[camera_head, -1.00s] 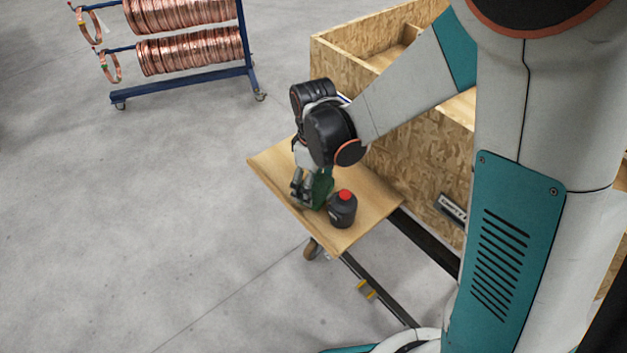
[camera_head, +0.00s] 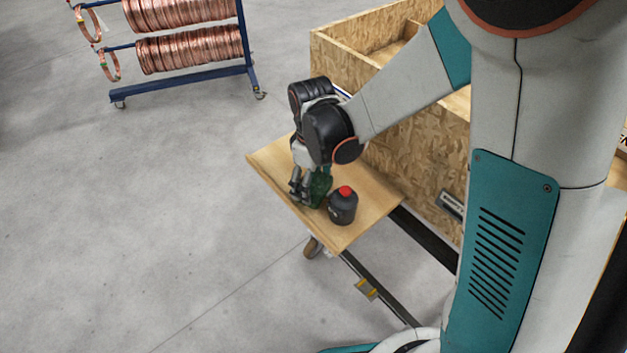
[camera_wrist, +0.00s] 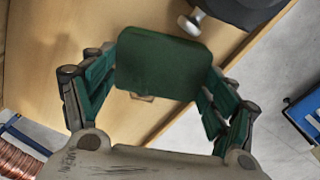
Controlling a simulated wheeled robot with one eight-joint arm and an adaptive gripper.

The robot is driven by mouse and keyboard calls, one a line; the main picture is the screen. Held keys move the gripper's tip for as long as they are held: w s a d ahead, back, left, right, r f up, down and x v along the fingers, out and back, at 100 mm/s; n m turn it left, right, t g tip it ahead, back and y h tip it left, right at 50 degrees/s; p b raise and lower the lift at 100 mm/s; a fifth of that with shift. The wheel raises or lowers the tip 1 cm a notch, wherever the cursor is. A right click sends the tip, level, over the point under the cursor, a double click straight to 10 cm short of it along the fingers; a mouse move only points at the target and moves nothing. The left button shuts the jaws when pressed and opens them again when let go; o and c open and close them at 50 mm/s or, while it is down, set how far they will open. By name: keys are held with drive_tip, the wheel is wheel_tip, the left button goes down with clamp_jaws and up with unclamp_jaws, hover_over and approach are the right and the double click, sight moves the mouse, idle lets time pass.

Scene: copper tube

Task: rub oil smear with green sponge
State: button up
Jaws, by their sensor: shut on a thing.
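My gripper (camera_wrist: 160,95) is shut on the green sponge (camera_wrist: 164,62), which sits between its two fingers in the wrist view. In the head view, my gripper (camera_head: 302,190) is over the wooden cart top (camera_head: 360,195), with the sponge (camera_head: 320,188) beside the fingers. I cannot tell whether the sponge touches the wood. No oil smear can be made out; my gripper and the sponge hide part of the surface. A small brownish patch (camera_wrist: 142,98) shows at the sponge's lower edge, and I cannot tell what it is.
A dark bottle with a red cap (camera_head: 343,206) stands on the cart top, close right of the sponge. A chipboard crate (camera_head: 420,150) is behind the cart. A blue rack with copper coils (camera_head: 190,50) stands at the back left. Open floor (camera_head: 150,220) lies left.

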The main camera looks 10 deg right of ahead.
drive_tip(key=shift+w+a+f+b, duration=0.1)
drive_tip(key=shift+w+a+b, duration=0.1)
drive_tip(key=shift+w+a, duration=0.65)
drive_tip(key=shift+w+a+r+b, duration=0.15)
drive_tip(key=shift+w+a, duration=0.35)
drive_tip(key=shift+w, duration=0.7)
drive_tip(key=shift+w+a+f+b, duration=0.15)
drive_tip(key=shift+w+a+b, duration=0.1)
drive_tip(key=shift+w+a, duration=0.6)
drive_tip(key=shift+c, duration=0.5)
drive_tip(key=shift+s+d+f+b, duration=0.1)
drive_tip(key=shift+s+d+b, duration=0.2)
drive_tip(key=shift+s+d, duration=1.6)
drive_tip(key=shift+s, duration=0.4)
drive_tip(key=shift+s+d, duration=0.5)
drive_tip(key=shift+s, duration=0.35)
drive_tip(key=shift+r, duration=0.2)
drive_tip(key=shift+r+p, duration=2)
drive_tip(key=shift+r, duration=0.95)
wheel_tip(320, 180, up, 3)
drive_tip(key=shift+p, duration=0.95)
